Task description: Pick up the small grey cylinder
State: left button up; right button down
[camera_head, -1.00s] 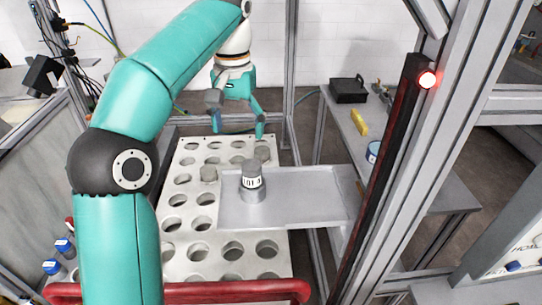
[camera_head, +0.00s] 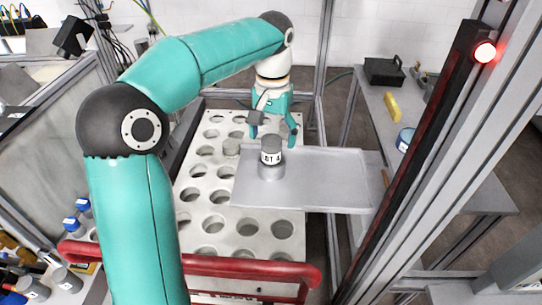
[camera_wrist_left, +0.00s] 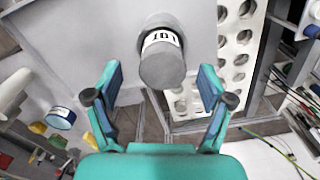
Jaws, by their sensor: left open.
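The small grey cylinder (camera_head: 271,150) has a dark grey cap and a white label with black characters. It stands upright in a short metallic holder (camera_head: 271,172) on a grey tray (camera_head: 335,180). My left gripper (camera_head: 273,134) is open and empty, just behind the cylinder in the head view. In the left wrist view, the cylinder (camera_wrist_left: 163,66) shows between and beyond the two open fingers. I cannot tell whether any finger touches it. My right gripper is not in view.
A white rack (camera_head: 202,196) with rows of round holes lies left of and below the tray. A red rail (camera_head: 190,259) crosses the front. A metal post with a red light (camera_head: 485,52) stands right. The tray's right half is clear.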

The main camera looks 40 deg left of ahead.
aim_at(272, 151)
pick_arm(q)
jog(key=shift+a+f, duration=0.15)
jog(key=shift+f, duration=2.45)
grip_shut()
jog(key=shift+r, duration=0.25)
jog(key=shift+w+r, duration=0.1)
jog(key=shift+r, duration=0.5)
notch_tip(272, 151, up, 18)
jog(key=p, duration=0.4)
jog(key=shift+r, duration=0.2)
